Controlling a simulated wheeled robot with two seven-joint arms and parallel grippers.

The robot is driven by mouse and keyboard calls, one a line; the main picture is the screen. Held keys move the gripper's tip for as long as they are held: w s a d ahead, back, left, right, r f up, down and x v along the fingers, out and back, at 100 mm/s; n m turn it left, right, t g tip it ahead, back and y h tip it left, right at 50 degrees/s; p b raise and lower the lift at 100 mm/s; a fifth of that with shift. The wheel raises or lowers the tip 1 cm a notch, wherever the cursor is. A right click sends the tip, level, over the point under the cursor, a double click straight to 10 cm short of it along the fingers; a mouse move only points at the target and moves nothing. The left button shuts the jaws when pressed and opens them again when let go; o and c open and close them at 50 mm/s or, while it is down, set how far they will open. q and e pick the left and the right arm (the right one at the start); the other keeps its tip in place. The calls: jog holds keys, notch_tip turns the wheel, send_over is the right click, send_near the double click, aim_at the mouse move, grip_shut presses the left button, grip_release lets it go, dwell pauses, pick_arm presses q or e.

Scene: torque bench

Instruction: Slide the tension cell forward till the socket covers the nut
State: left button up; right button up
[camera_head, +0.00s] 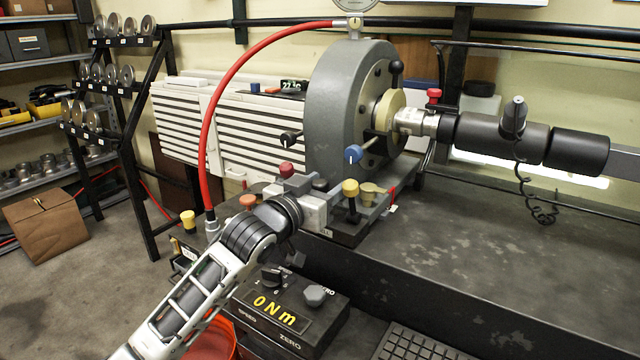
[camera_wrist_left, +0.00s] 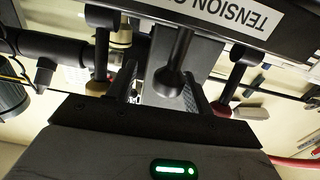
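A large grey drum (camera_head: 345,110) stands on the bench and appears to be the tension cell. A block marked "TENSION C…" (camera_wrist_left: 235,18) shows upside down in the left wrist view. A tan ring (camera_head: 389,112) and a silver collar (camera_head: 415,122) sit between the drum and a black cylinder (camera_head: 485,137); I cannot tell which part is socket or nut. My left gripper (camera_head: 318,207) is low in front of the drum. In the left wrist view its fingers (camera_wrist_left: 163,95) are apart, with a black knob (camera_wrist_left: 172,82) between them and a visible gap. My right gripper is out of view.
Red (camera_head: 287,170) and yellow (camera_head: 350,187) knobs stand close around the gripper. A blue-tipped lever (camera_head: 353,154) juts above it. A red hose (camera_head: 230,85) arches over the left side. A box reading "0 Nm" (camera_head: 290,305) sits below. The bench top (camera_head: 480,250) at right is clear.

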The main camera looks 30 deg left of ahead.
pick_arm(q)
jog(key=shift+s+a, duration=0.1)
jog(key=shift+a, duration=0.15)
jog(key=s+a+b, duration=0.1)
jog(key=s, duration=1.4)
jog(key=shift+s, duration=0.4)
jog(key=shift+a+f, duration=0.1)
